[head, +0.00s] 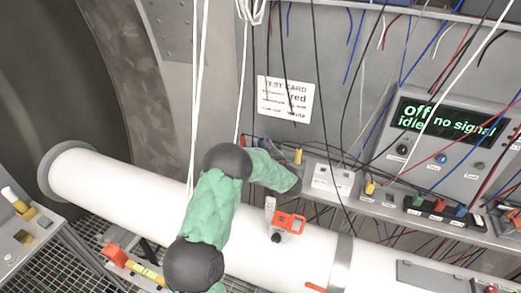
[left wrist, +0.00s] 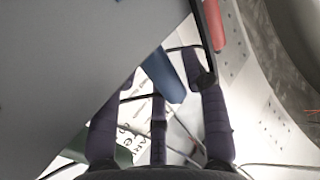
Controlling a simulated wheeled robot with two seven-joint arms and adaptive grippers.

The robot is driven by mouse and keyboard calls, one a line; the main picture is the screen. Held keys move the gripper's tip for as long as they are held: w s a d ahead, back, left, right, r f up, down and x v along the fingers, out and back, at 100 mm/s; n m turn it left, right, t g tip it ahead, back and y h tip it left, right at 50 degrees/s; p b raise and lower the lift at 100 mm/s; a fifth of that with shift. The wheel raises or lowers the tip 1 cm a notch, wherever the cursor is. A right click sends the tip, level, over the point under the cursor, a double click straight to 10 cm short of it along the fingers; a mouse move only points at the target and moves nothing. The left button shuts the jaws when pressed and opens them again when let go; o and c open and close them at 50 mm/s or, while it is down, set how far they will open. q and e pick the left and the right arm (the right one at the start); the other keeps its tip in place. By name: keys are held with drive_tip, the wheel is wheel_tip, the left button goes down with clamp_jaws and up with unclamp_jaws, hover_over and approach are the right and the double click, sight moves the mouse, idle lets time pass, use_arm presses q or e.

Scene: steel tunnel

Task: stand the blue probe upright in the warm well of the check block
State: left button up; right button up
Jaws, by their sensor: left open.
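A blue handle (left wrist: 165,78), which looks like the blue probe, shows in the left wrist view between the fingers of my left gripper (left wrist: 165,88). The fingers are apart, and I see no clear contact with it. In the head view a small blue bit (head: 262,141) shows at the left end of the shelf, partly hidden by my green-sleeved left arm. The gripper itself is largely hidden there. A pale box (head: 328,180) on the shelf may be the check block; I cannot make out its wells. My right gripper is not in view.
A red handle (left wrist: 214,25) is close beside the fingers. The console (head: 450,135) reads "off", "idle", "no signal". Many wires hang before the wall and test card (head: 286,99). A white pipe (head: 120,190) crosses below, with an orange device (head: 289,222) on it.

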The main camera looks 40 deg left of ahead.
use_arm(q)
clamp_jaws()
